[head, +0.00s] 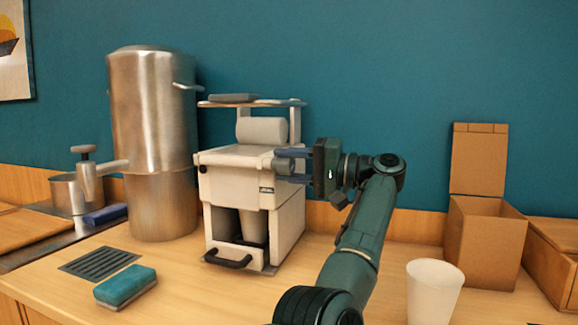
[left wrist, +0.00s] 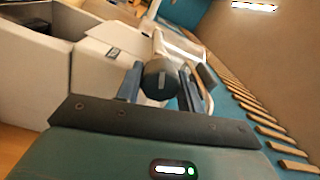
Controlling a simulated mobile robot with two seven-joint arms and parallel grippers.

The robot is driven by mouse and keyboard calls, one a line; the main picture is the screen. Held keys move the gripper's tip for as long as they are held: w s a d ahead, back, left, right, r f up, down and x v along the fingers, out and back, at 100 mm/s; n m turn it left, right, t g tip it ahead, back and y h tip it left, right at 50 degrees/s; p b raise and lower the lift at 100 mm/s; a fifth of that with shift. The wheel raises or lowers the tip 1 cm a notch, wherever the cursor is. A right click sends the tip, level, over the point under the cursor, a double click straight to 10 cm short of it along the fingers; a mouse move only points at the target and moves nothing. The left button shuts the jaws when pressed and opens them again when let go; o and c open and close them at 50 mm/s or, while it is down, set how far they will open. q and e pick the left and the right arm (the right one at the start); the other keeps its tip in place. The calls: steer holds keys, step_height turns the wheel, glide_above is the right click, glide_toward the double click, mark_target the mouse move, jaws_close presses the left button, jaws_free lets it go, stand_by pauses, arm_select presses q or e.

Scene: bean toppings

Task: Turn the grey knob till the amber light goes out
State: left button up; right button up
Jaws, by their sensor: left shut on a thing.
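The white machine (head: 240,180) stands on the counter with a cup (head: 253,226) in its front bay. My left gripper (head: 292,165) reaches the machine's upper right side from the right. In the left wrist view the round dark grey knob (left wrist: 160,80) with a pale mark on its face sits between the fingers of my left gripper (left wrist: 160,88), which is shut on it. In the head view the knob is mostly hidden by the gripper. I see no lit amber light in either view. My right gripper is not in view.
A tall steel urn (head: 155,140) stands left of the machine. A blue sponge (head: 125,287) and a dark drip grate (head: 98,263) lie at the front left. A white cup (head: 433,291) and an open cardboard box (head: 484,240) stand to the right of my arm.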

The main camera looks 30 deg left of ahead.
arm_select(q)
steer(key=shift+r, duration=0.1)
stand_by(0.3)
steer(key=o, duration=1)
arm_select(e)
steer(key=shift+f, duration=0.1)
